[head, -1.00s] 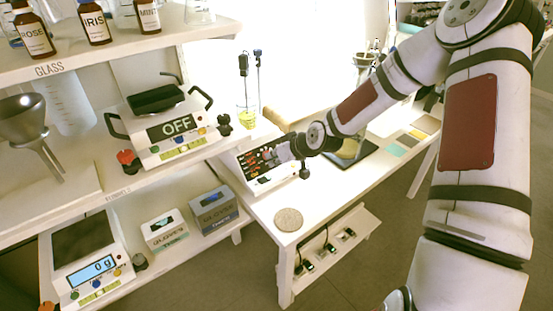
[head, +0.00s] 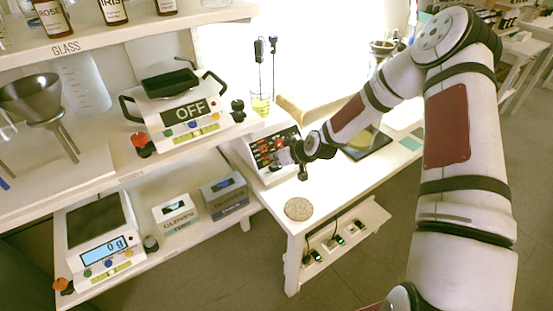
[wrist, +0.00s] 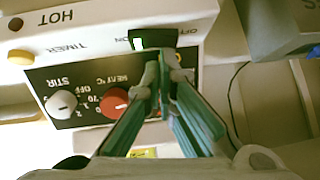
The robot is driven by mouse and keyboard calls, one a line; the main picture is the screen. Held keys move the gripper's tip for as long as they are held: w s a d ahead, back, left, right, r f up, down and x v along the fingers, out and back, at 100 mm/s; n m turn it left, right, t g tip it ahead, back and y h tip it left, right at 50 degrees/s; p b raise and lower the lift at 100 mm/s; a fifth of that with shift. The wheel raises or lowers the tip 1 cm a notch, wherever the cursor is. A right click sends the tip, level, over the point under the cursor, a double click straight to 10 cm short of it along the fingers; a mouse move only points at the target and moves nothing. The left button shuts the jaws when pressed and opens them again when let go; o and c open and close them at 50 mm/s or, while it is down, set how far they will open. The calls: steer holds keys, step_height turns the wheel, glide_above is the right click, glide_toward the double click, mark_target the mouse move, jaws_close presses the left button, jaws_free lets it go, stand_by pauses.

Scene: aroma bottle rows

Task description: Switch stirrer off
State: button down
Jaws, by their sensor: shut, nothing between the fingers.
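The stirrer is a white unit, upside down in the wrist view (wrist: 95,25). Its black panel carries a white STIR knob (wrist: 61,104) and a red HEAT knob (wrist: 116,102). The tips hide part of the switch and panel. In the head view, my gripper (head: 288,153) is at a white unit with a black panel and red controls (head: 266,147) on the bench.
A beaker of yellow liquid (head: 260,104) stands behind the unit. A round disc (head: 298,209) lies on the bench's front, with free room around it. Left shelves hold a device reading OFF (head: 188,113), a scale (head: 97,247) and glove boxes (head: 224,195).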

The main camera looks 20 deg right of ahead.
steer(key=shift+a, duration=0.1)
steer(key=shift+s+a+f, duration=0.1)
steer(key=shift+a+f, duration=0.05)
steer(key=shift+f, duration=0.15)
steer(key=shift+d, duration=0.2)
steer(key=shift+w+d, duration=0.3)
steer(key=shift+d, duration=0.35)
